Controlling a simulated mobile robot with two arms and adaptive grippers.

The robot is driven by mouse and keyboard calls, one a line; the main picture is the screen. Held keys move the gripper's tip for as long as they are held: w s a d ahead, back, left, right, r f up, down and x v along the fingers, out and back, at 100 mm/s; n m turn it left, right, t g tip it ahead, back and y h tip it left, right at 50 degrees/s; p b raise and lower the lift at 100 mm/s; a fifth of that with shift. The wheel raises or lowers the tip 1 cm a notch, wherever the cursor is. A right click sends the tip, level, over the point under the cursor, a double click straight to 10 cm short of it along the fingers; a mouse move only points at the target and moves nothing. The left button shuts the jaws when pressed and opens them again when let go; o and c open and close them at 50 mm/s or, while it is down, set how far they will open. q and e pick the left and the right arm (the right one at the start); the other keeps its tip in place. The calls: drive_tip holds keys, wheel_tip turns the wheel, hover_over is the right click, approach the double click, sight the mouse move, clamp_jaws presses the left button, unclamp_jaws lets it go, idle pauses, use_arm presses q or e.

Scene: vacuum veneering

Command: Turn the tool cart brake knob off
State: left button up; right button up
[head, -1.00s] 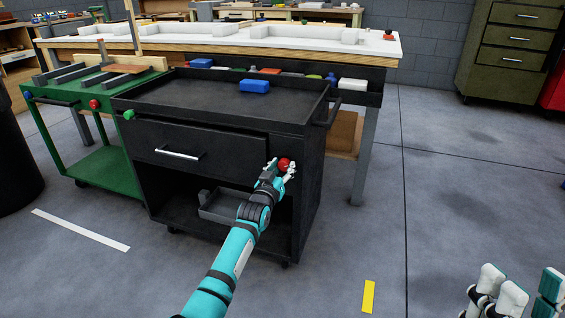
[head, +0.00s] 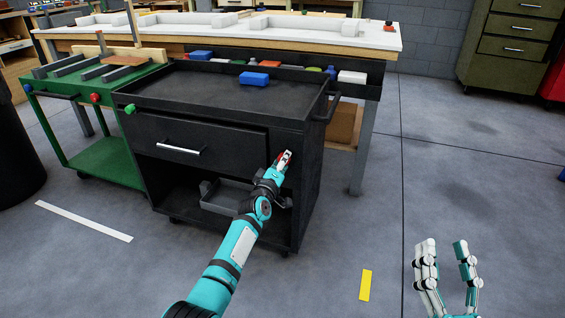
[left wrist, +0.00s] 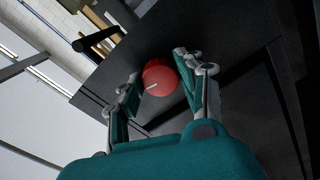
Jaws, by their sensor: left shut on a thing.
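The black tool cart (head: 215,125) stands in the middle of the head view. Its red brake knob (head: 279,158), on the front right upright, is mostly hidden by my left gripper (head: 284,158). In the left wrist view the round red knob (left wrist: 160,78) shows a short white mark and sits between the fingers of my left gripper (left wrist: 160,85). The fingers are shut on it from both sides. My right gripper (head: 447,262) is open and empty, fingers up, over the floor at the lower right.
A green knob (head: 130,109) is at the cart's left front corner. A blue box (head: 254,78) lies on the cart top. A green cart (head: 100,165) stands at left and a long workbench (head: 120,41) behind. The floor (head: 455,180) at right is clear.

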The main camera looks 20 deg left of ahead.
use_arm(q)
drive_tip(key=shift+n, duration=1.3)
use_arm(e)
drive_tip(key=shift+s+r, duration=0.15)
drive_tip(key=shift+r, duration=0.05)
drive_tip(key=shift+t, duration=0.3)
use_arm(q)
drive_tip(key=o, duration=1.2)
drive_tip(key=shift+c, duration=0.2)
use_arm(e)
drive_tip(key=shift+r, duration=0.15)
use_arm(q)
drive_tip(key=s, duration=1.2)
drive_tip(key=shift+a, duration=0.25)
